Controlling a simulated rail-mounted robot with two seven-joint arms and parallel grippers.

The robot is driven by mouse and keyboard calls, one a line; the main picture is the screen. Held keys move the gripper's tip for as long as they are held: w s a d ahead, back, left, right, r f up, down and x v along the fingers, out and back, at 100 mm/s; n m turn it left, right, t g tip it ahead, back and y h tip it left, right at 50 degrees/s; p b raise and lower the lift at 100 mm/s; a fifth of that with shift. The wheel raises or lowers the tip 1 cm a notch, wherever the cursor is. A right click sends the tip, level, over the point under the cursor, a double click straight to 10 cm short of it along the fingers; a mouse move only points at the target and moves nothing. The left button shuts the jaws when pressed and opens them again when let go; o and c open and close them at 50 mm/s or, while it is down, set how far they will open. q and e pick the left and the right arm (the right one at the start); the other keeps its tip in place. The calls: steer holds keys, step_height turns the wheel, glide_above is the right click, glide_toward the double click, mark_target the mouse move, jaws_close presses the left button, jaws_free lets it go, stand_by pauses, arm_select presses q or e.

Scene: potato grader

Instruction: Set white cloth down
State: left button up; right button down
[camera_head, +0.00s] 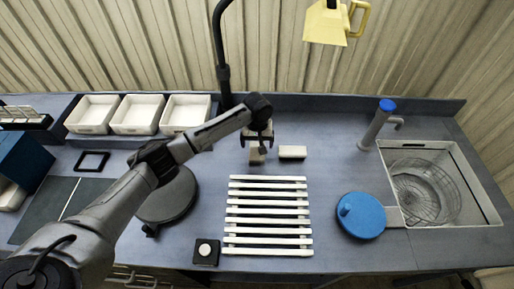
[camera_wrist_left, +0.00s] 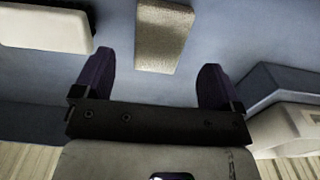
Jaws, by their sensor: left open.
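A white block-shaped piece (camera_head: 292,152), which may be the folded white cloth, lies on the blue-grey counter. It also shows at the upper left of the left wrist view (camera_wrist_left: 48,24). A tan, rough-textured block (camera_head: 257,158) lies just left of it; in the left wrist view this tan block (camera_wrist_left: 163,35) is beyond the gap between my fingers. My left gripper (camera_head: 258,139) is open, with its purple fingers spread and nothing between them (camera_wrist_left: 153,75). It is above the back of the counter, apart from both pieces. My right gripper is not in view.
A white slatted rack (camera_head: 268,217) lies in front of the blocks. A blue round lid (camera_head: 361,215) and a sink (camera_head: 456,161) are at right. White bins (camera_head: 137,128) stand at back left. A dark round plate (camera_head: 178,207) lies under my left arm. The counter between rack and lid is clear.

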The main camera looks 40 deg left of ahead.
mark_target(257, 152)
arm_select(q)
step_height(257, 152, up, 7)
steer(key=shift+p, duration=0.3)
stand_by(0.6)
